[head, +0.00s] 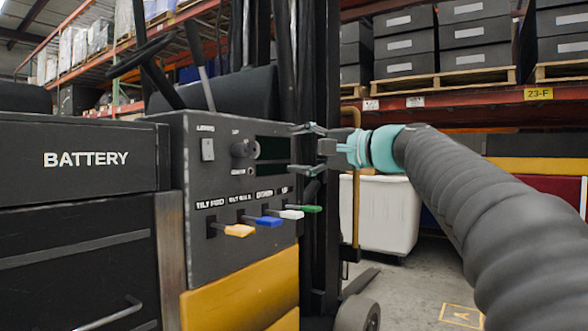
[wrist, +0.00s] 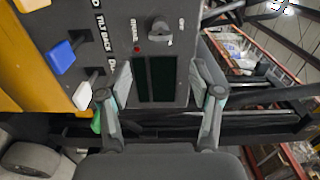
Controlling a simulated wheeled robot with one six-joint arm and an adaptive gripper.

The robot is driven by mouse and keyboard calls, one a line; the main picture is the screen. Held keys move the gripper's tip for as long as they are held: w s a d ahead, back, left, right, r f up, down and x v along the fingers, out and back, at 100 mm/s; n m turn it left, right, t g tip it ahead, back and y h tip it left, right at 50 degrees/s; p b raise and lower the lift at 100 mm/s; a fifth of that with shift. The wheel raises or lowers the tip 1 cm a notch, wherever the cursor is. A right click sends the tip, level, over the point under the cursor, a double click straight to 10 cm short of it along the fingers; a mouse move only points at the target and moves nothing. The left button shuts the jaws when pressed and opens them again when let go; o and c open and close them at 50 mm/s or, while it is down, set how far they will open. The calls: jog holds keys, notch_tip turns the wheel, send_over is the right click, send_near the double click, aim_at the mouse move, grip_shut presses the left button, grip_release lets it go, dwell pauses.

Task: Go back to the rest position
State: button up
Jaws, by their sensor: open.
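My gripper (head: 298,149) is at the right edge of the forklift's dark control panel (head: 225,270), level with two dark display windows (head: 272,149). Its two fingers are spread apart with nothing visible between them. In the wrist view the fingers of my gripper (wrist: 161,72) stand on either side of the display windows (wrist: 156,80). I cannot tell whether the fingertips touch the panel. Below the gripper in the head view is a row of levers: yellow (head: 240,230), blue (head: 268,221), white (head: 291,214) and green (head: 311,209).
A black knob (head: 240,149) and a light switch (head: 207,149) are on the panel. The dark mast (head: 321,60) stands close behind my gripper. A white bin (head: 392,215) is behind on the floor. Racks with dark boxes (head: 405,45) fill the back right.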

jog(key=s+d+f+n+g+h, duration=0.15)
jog(key=f+h, duration=0.25)
jog(key=f, duration=0.7)
jog(key=d+f+g+h, duration=0.1)
jog(key=d+f+h, duration=0.2)
jog(key=f, duration=0.8)
jog(key=s+d+f+n+g+h+p, duration=0.1)
jog(key=s+d+f+n+h+p, duration=0.15)
jog(key=s+f, duration=0.45)
jog(key=s+d+f+n+g+h+p, duration=0.1)
jog(key=s+d+f+g+h, duration=0.15)
jog(key=s+f, duration=0.45)
jog(key=s+f+n+h+p, duration=0.2)
jog(key=s+p, duration=0.1)
jog(key=s, duration=1.1)
jog(key=shift+s+d+t+p, duration=0.3)
jog(key=shift+s+d+p, duration=0.05)
jog(key=shift+d+p, duration=0.05)
